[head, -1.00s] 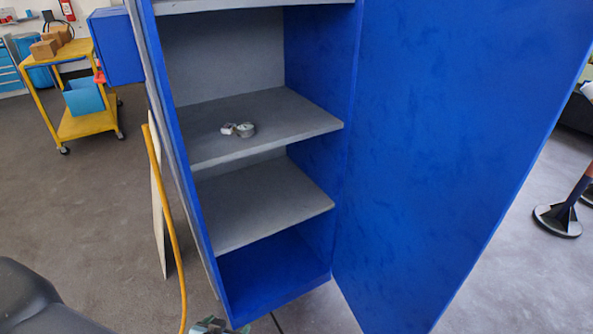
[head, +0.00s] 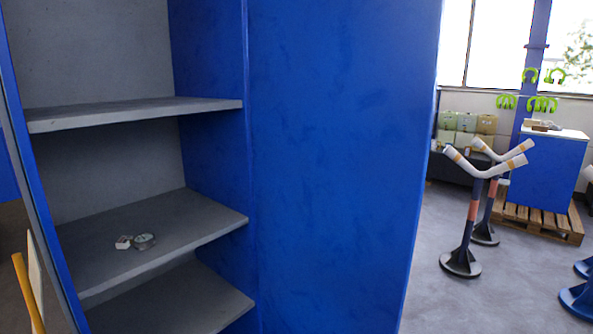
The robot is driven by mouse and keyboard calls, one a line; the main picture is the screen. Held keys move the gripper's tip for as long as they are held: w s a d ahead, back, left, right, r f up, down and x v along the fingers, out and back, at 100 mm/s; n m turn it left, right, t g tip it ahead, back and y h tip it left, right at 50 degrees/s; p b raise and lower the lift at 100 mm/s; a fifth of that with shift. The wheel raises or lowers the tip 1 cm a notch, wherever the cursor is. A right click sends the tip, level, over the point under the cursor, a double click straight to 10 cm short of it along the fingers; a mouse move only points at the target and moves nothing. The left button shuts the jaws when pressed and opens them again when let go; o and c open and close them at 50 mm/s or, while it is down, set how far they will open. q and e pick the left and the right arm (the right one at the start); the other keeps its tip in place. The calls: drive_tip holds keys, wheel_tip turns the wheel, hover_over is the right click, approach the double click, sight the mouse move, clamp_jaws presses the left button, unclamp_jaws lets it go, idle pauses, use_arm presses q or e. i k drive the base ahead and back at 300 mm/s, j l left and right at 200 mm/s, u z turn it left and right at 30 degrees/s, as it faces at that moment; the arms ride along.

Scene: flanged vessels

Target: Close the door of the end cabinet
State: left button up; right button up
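The end cabinet is blue, with grey shelves (head: 150,232) inside, and fills the left and middle of the head view. Its blue door (head: 335,170) stands open, hinged on the cabinet's right side and swung out to the right. The door's broad inner face is toward me, and no handle shows on it. The cabinet's top and bottom are out of view. Neither of my grippers shows.
To the right of the door stand dark pipe stands (head: 462,262) with white V-shaped tops. Behind them are a blue cabinet on a wooden pallet (head: 540,218) and green ear defenders (head: 541,104). A yellow pole (head: 28,293) leans at the lower left. Grey floor (head: 440,305) is open right of the door.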

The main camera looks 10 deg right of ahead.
sight(343, 94)
drive_tip(key=i+l+u, duration=0.1)
drive_tip(key=l+u, duration=0.2)
drive_tip(key=u, duration=0.15)
drive_tip(key=l+u, duration=0.25)
drive_tip(key=u, duration=0.2)
drive_tip(key=l+u, duration=0.4)
drive_tip(key=l, duration=0.5)
drive_tip(key=k+l, duration=0.1)
drive_tip(key=l, duration=0.5)
drive_tip(key=l+u, duration=0.1)
drive_tip(key=l, duration=0.45)
drive_tip(key=k+l, duration=0.15)
drive_tip(key=l, duration=0.45)
